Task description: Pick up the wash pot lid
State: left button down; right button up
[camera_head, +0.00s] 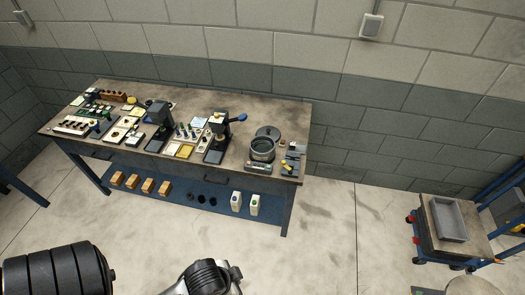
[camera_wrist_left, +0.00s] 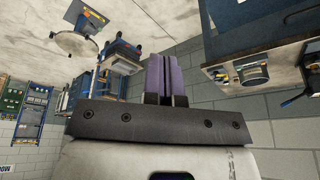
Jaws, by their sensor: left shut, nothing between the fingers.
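The wash pot (camera_head: 262,150) is a dark grey round pot at the right end of the workbench. A dark round disc with a small knob, which looks like its lid (camera_head: 269,132), lies just behind the pot, partly hidden by its rim. My left gripper (camera_wrist_left: 165,75) shows in the left wrist view with its purple fingers shut and empty, well apart from the bench. Its fingers are not seen in the head view, where only arm parts show at the bottom edge. My right gripper is in neither view.
The workbench (camera_head: 175,183) is crowded with presses, trays and small tools left of the pot. A yellow-handled tool (camera_head: 287,167) lies right of it. Boxes and white bottles (camera_head: 254,204) stand on the lower shelf. A cart with a grey tray (camera_head: 434,206) stands right; floor between is clear.

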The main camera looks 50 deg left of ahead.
pick_arm(q)
jog(key=c, duration=1.8)
grip_release()
jog(key=shift+c, duration=0.2)
jog(key=o, duration=1.1)
jog(key=shift+c, duration=0.2)
